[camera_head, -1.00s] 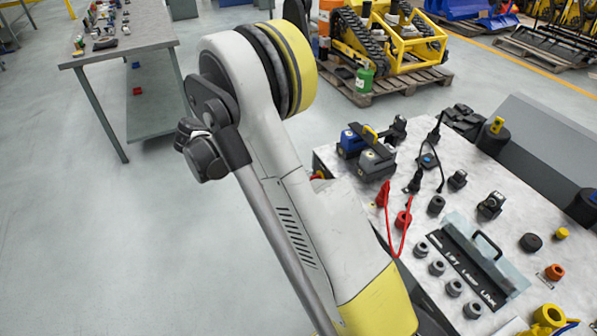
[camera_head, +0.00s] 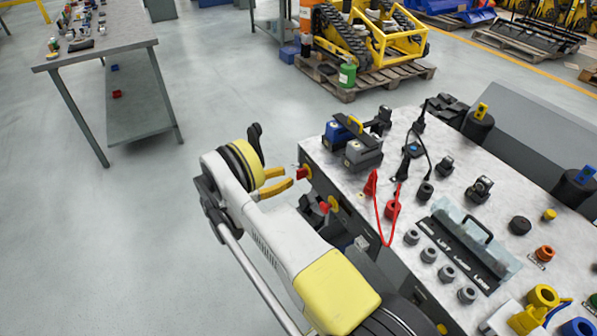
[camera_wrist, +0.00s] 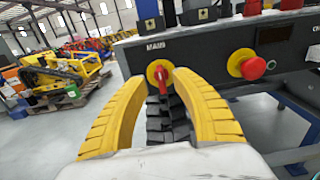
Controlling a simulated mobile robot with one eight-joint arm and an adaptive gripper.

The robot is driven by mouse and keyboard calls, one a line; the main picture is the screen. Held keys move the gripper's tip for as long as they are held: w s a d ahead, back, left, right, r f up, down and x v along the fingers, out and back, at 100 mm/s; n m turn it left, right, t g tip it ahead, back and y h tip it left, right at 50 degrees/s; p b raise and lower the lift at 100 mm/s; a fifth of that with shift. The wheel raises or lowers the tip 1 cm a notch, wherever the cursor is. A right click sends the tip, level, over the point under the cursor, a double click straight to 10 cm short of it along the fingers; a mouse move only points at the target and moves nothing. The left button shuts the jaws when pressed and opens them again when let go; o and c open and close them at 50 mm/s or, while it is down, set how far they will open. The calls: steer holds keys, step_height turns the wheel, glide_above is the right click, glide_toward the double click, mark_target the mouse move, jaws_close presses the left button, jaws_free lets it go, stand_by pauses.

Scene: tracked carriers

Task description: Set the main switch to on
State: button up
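The main switch (camera_wrist: 159,75) is a red handle on a yellow disc under the label MAIN on the dark front panel. In the wrist view its handle looks near upright, slightly tilted. The head view shows it small on the side of the carrier (camera_head: 305,172). My gripper (camera_head: 287,180) is open, with its yellow fingers pointing at the switch. In the wrist view the fingers (camera_wrist: 158,85) frame the switch on both sides, and nothing is held. I cannot tell whether the fingertips reach around the handle or stop short of it.
A red mushroom button (camera_wrist: 251,67) on a yellow base sits right of the switch; black ribbed parts (camera_wrist: 167,122) lie below it. Battery blocks (camera_head: 362,155), a red cable (camera_head: 386,228) and several knobs stand on the carrier top (camera_head: 410,165). Floor is free to the left.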

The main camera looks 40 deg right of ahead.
mark_target(298, 170)
steer(key=b+x, duration=0.1)
steer(key=x, duration=0.4)
steer(key=shift+d+b, duration=0.3)
steer(key=shift+b, duration=0.1)
jaws_close()
